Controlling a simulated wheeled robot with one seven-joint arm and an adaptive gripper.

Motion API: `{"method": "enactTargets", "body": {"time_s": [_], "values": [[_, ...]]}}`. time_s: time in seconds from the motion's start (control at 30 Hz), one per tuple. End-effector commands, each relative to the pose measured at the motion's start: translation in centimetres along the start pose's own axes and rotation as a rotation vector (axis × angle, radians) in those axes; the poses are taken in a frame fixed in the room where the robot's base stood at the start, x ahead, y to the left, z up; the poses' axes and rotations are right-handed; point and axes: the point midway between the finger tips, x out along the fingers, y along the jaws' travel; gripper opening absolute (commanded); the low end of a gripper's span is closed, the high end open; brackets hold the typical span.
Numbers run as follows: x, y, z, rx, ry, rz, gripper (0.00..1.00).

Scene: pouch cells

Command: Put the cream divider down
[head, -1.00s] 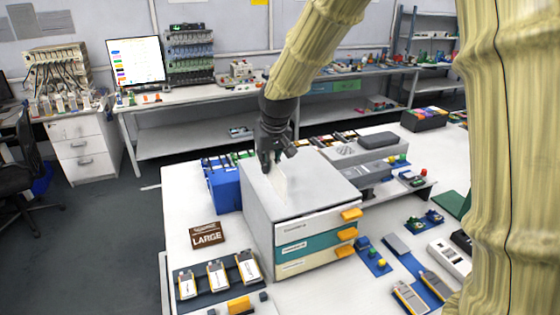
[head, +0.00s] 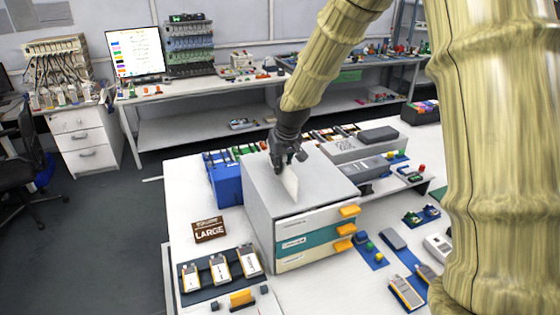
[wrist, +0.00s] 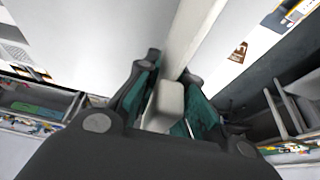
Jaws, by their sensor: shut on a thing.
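The cream divider (head: 291,183) is a thin, pale upright plate in the head view. My gripper (head: 288,160) is shut on its upper part, over the top of the grey drawer cabinet (head: 262,190). In the wrist view the divider (wrist: 194,30) runs up from between the two fingers of my gripper (wrist: 168,100). Its lower edge is close to the cabinet top; I cannot tell whether it touches.
The cabinet has several drawers with orange handles (head: 345,229). A blue bin (head: 226,184) stands at its left, and a brown LARGE sign (head: 209,229) is on the table. Several yellow-and-white devices lie in a dark tray (head: 196,293) in front. The rest of the cabinet top is clear.

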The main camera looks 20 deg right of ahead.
Motion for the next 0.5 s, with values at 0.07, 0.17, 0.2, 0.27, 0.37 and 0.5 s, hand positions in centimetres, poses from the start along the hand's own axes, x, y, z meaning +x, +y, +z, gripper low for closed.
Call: {"method": "enactTargets", "body": {"time_s": [0.07,0.17,0.2,0.27,0.37,0.5], "values": [[0.01,0.00,-0.01,0.000,0.000,0.000,0.00],[0.08,-0.01,0.02,0.000,0.000,0.000,0.00],[0.17,-0.01,0.06,0.000,0.000,0.000,0.00],[0.31,-0.01,0.11,0.000,0.000,0.000,0.00],[0.25,0.00,0.09,0.000,0.000,0.000,0.27],[0.24,0.01,0.09,0.000,0.000,0.000,0.34]]}}
